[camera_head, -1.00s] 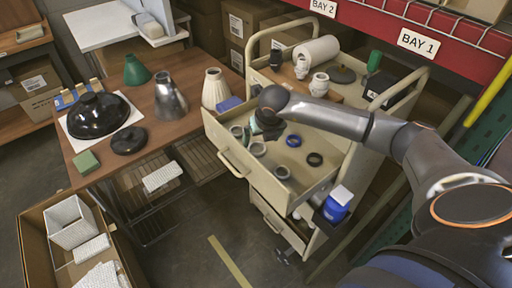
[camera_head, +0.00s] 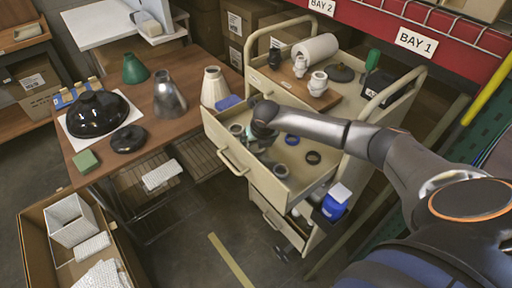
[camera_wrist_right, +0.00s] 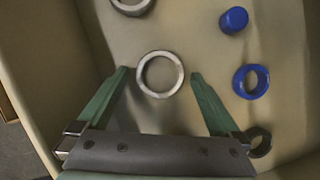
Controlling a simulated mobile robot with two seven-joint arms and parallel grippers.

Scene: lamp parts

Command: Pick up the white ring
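A pale whitish-grey ring (camera_wrist_right: 141,75) lies flat on the drawer floor in the right wrist view. My right gripper (camera_wrist_right: 161,78) is open, with one green finger to each side of this ring and a gap on both sides. In the head view my right gripper (camera_head: 260,147) is down inside the open drawer and mostly hides this ring. Another pale ring (camera_wrist_right: 133,11) is cut off at the top of the wrist view. A blue ring (camera_wrist_right: 250,94) and a black ring (camera_wrist_right: 268,141) lie to the right. My left gripper is out of view.
The cream drawer (camera_head: 238,170) has raised walls close around my right gripper. A blue cylinder (camera_wrist_right: 234,19) stands in it too. White sockets (camera_head: 318,87) stand on the cart top. A wooden table (camera_head: 190,131) with lamp shades is at left. A cardboard box (camera_head: 35,240) stands on the floor.

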